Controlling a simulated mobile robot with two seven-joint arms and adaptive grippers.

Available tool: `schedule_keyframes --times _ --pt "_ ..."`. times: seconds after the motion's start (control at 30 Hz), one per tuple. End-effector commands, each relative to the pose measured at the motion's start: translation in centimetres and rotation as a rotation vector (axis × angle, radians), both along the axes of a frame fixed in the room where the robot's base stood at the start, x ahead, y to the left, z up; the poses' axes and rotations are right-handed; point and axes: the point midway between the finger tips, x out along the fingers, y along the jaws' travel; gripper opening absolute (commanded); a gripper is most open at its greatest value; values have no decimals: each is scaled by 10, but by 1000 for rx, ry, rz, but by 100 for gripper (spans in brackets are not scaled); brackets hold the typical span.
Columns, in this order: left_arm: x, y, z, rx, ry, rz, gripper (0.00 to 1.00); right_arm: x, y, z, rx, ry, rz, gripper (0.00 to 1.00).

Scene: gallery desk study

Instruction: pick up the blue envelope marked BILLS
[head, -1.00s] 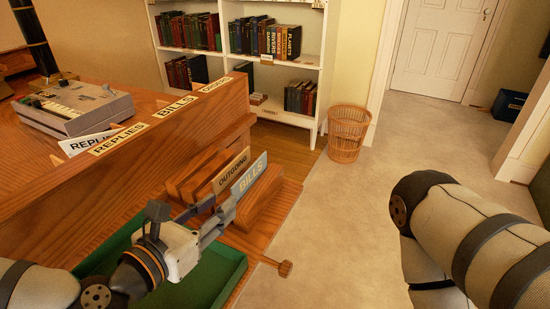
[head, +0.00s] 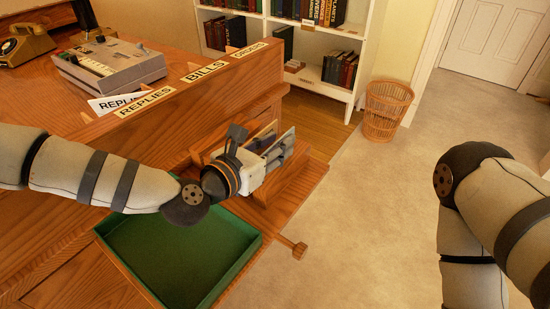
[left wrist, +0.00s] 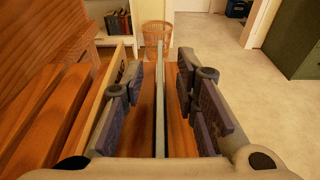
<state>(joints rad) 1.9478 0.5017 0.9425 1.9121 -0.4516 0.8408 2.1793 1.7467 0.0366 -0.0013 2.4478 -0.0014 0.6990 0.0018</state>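The blue envelope (left wrist: 160,105) stands on edge in the left wrist view, seen as a thin grey-blue upright strip. My left gripper (left wrist: 164,80) is open, with one finger on each side of it and visible gaps between. The cream OUTGOING envelope (left wrist: 101,100) stands just left of the left finger. In the head view my left gripper (head: 277,146) is over the wooden letter rack (head: 292,178) and hides most of both envelopes; the BILLS lettering cannot be read now. My right gripper is out of view.
A green-lined tray (head: 180,250) lies in front of the rack. A wooden ledge labelled REPLIES, BILLS and ORDERS (head: 215,95) rises behind it. A wicker basket (head: 386,110) stands on the floor beyond. The floor at right is open, apart from my right arm above it.

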Motion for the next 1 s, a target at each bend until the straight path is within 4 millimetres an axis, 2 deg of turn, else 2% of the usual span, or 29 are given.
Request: schedule_keyframes --times 0.03,0.1,0.13,0.5,0.63,0.77,0.87,1.0 --pt "0 0 0 0 0 0 21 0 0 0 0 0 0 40" --pt "0 0 0 0 0 0 5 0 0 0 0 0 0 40" --pt "0 0 0 0 -1 0 0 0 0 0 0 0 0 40" --pt "0 0 1 0 -1 0 0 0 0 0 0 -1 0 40" --pt "1 0 11 0 -6 0 0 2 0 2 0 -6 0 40" --pt "0 0 38 -1 -9 -1 0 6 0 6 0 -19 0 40" --pt "0 0 68 -1 -13 0 0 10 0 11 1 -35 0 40" --pt "-1 0 124 -1 -19 -1 0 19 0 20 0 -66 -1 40"
